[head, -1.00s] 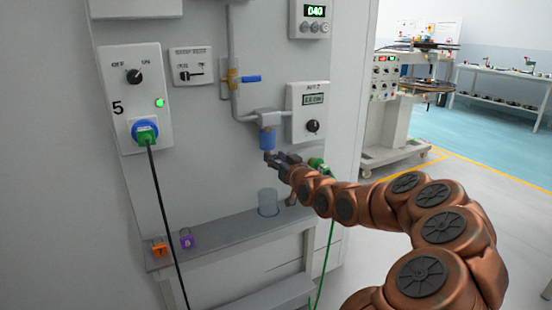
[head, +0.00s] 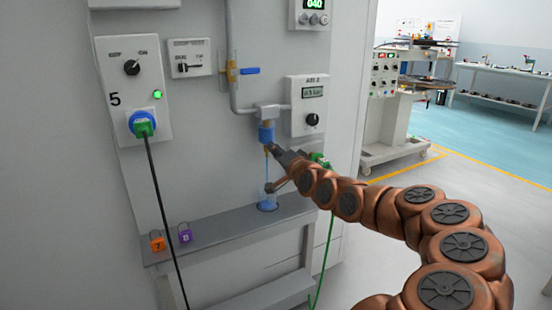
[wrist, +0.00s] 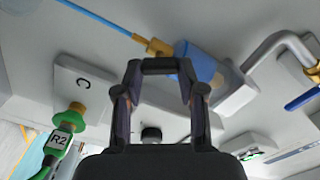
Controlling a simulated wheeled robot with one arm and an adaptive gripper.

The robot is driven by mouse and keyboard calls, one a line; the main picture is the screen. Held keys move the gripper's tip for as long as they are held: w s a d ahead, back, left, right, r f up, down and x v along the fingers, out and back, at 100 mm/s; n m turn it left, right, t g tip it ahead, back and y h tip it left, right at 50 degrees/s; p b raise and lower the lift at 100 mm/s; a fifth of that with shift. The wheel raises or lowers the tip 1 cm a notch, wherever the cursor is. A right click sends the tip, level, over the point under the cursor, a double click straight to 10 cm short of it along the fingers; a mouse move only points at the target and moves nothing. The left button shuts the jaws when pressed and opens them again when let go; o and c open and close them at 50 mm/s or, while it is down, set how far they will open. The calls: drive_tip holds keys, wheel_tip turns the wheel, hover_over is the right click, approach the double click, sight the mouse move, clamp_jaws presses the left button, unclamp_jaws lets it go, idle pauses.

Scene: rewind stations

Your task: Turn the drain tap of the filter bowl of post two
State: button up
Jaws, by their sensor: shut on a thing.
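The filter bowl (head: 266,133) is a blue cylinder under a grey pipe fitting on the wall panel; it also shows in the wrist view (wrist: 201,62). Its small brass drain tap (head: 266,149) is at its lower end and shows in the wrist view (wrist: 152,45) just beyond my fingertips. My gripper (head: 272,150) is at the tap from the right, its fingers (wrist: 160,66) together and shut on it; the exact contact is partly hidden. A thin blue stream (head: 267,170) runs from the tap down into a clear cup (head: 267,204) on the ledge.
A box with a display (head: 308,118) and a green plug (head: 319,159) are close right of the bowl. A yellow valve with blue lever (head: 250,71) is above.

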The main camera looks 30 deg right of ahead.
drive_tip(key=m+b, duration=0.3)
drive_tip(key=m, duration=0.2)
drive_tip(key=shift+f, duration=0.2)
drive_tip(key=shift+r+m, duration=0.1)
drive_tip(key=shift+m, duration=0.2)
drive_tip(key=o, duration=1.1)
drive_tip(key=shift+o, duration=0.2)
drive_tip(key=shift+s, duration=0.1)
drive_tip(key=s+a, duration=0.1)
drive_tip(key=s, duration=1)
drive_tip(key=shift+s, duration=0.4)
